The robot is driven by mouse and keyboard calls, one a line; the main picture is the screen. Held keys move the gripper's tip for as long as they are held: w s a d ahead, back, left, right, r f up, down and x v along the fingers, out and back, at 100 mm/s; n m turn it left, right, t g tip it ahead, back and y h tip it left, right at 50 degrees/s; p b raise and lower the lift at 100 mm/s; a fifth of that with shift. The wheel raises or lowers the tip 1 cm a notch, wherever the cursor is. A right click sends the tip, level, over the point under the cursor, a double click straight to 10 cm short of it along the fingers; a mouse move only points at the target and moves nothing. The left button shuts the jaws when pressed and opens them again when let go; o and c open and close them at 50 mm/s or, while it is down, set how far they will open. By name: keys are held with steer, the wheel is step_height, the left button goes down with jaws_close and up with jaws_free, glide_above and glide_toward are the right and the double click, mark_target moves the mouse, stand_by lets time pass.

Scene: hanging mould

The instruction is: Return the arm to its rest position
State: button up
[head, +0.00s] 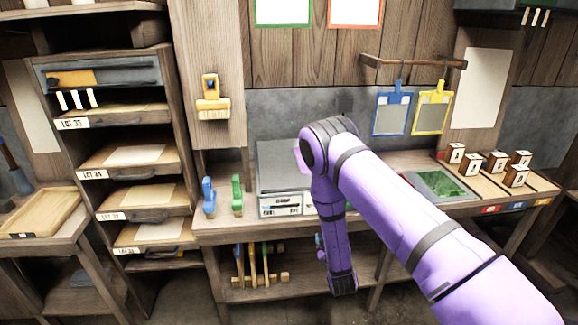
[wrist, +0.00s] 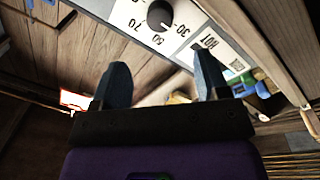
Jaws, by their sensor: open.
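My purple arm (head: 405,215) reaches in from the lower right of the head view. It bends at a dark-banded joint in front of the bench, and a link hangs down past the bench front. My gripper (wrist: 162,78) shows in the wrist view with its two dark fingers wide apart. Nothing is held between them. The fingers cannot be made out in the head view. A blue mould (head: 392,113) and a yellow mould (head: 432,108) hang side by side from the wall rail (head: 415,63), apart from my arm.
My arm partly hides the bench and a grey box (head: 280,170). Blocks (head: 497,162) stand at the bench's right. A shelf rack (head: 140,160) stands left. In the wrist view, a dial panel (wrist: 185,30) lies beyond the fingers, with a wooden edge (wrist: 265,45) at right.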

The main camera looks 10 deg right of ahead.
steer(key=w+d+r+m+g, duration=0.1)
steer(key=w+r+m+g, duration=0.15)
steer(key=r, duration=0.95)
steer(key=w+d+r+m+g, duration=0.1)
steer(key=w+r+m+g, duration=0.15)
steer(key=r, duration=1.05)
steer(key=s+r+m+g, duration=0.1)
steer(key=s+r+g, duration=0.1)
steer(key=s+r, duration=0.55)
steer(key=s+d+r+m+g+y, duration=0.1)
steer(key=s+d+r+g, duration=0.2)
steer(key=s+r, duration=1)
steer(key=s+d+r+m+g, duration=0.1)
steer(key=s+d+r+g, duration=0.1)
steer(key=s, duration=2)
steer(key=shift+s+d+m+g, duration=0.15)
steer(key=shift+s+m+g, duration=0.15)
steer(key=shift+g, duration=0.5)
